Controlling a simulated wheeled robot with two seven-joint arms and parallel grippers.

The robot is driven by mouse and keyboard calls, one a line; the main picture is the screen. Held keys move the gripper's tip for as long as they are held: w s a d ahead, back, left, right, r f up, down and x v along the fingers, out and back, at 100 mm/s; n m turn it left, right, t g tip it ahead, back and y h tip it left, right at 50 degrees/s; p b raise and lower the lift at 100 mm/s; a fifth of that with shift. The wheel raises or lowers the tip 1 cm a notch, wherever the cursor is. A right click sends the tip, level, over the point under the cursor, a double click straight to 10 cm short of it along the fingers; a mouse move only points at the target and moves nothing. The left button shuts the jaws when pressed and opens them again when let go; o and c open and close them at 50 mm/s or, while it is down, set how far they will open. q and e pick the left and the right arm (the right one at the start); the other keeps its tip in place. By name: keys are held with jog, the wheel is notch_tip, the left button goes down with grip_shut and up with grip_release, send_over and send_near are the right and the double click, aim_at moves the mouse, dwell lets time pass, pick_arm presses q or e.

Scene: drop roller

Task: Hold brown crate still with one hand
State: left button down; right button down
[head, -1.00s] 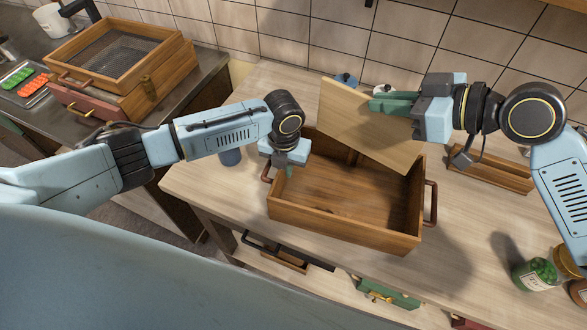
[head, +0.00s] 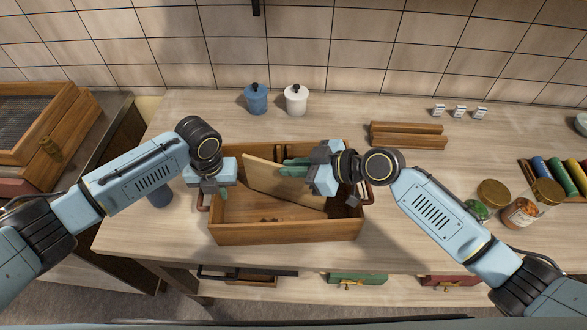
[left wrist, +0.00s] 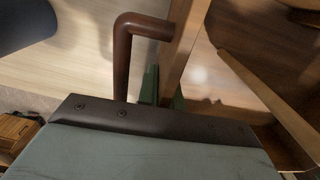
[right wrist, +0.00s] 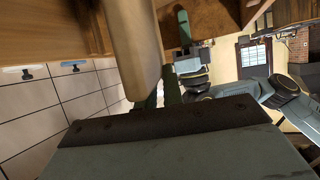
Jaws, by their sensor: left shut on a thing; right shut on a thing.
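The brown crate (head: 290,233) stands open-topped on the counter, with a dark handle on its left end (left wrist: 122,60). My left gripper (head: 222,193) is shut on the crate's left end wall; the left wrist view shows its green fingers on either side of that wall (left wrist: 184,45), beside the handle. My right gripper (head: 296,168) is shut on a pale wooden board (head: 262,177). The board is tilted, with its lower part inside the crate. The right wrist view shows the board (right wrist: 135,45) at the green fingers. Whether the board touches the crate floor is unclear.
A blue jar (head: 256,99) and a white jar (head: 296,99) stand behind the crate. A wooden rack (head: 408,136) lies at the back right. Glass jars (head: 520,211) and colored rolls (head: 560,178) are at the right. The counter between has free room.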

jog(key=shift+f, duration=0.6)
jog(key=c, duration=1.5)
grip_release()
jog(key=shift+f, duration=0.1)
jog(key=shift+c, duration=0.2)
jog(key=shift+r, duration=0.25)
jog(key=v, duration=1.2)
jog(key=shift+o, duration=0.3)
